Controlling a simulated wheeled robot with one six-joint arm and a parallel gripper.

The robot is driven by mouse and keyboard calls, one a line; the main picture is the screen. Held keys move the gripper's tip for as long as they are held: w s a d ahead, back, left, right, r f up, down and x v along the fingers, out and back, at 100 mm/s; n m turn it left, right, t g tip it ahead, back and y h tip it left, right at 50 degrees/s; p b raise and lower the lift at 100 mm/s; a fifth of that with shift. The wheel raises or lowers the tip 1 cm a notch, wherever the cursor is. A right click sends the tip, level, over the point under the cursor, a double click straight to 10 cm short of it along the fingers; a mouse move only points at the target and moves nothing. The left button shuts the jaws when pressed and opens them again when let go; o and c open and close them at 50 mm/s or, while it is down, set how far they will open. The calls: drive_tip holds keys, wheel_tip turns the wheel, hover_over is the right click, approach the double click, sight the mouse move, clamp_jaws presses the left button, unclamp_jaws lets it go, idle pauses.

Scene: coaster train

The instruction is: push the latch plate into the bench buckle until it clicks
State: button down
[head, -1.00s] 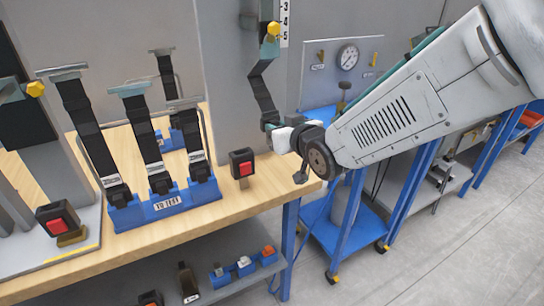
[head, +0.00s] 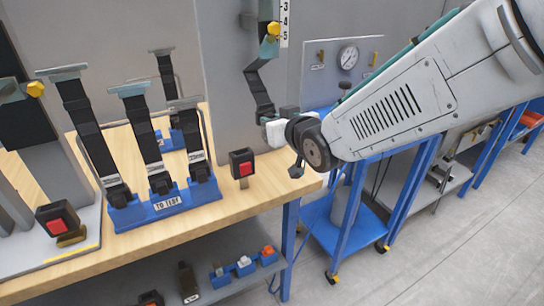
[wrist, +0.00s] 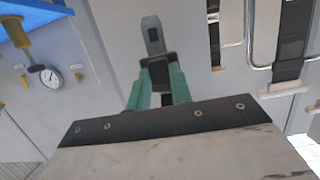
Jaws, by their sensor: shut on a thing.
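The bench buckle (head: 242,164) is a black block with a red button, upright on a short stand near the front edge of the wooden bench. A dark strap (head: 260,85) hangs from a yellow-bolted anchor on the grey post. Its lower end reaches my wrist. In the wrist view my gripper (wrist: 157,84) has green fingers shut on the dark base of the latch plate (wrist: 152,34). The plate's grey slotted tongue points out beyond the fingers.
A blue rack (head: 165,207) with several buckled straps stands left of the buckle. Another red-button buckle (head: 58,220) is at the far left. A blue trolley (head: 355,232) and a gauge panel (head: 348,57) are at the right. The bench around the buckle is clear.

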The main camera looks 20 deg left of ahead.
drive_tip(key=s+a, duration=0.4)
drive_tip(key=s, duration=0.1)
drive_tip(key=shift+s+a, duration=0.25)
drive_tip(key=shift+a, duration=0.05)
idle(0.5)
idle(1.1)
drive_tip(key=shift+f, duration=3)
drive_tip(key=c, duration=1.2)
unclamp_jaws()
drive_tip(key=shift+o, duration=0.2)
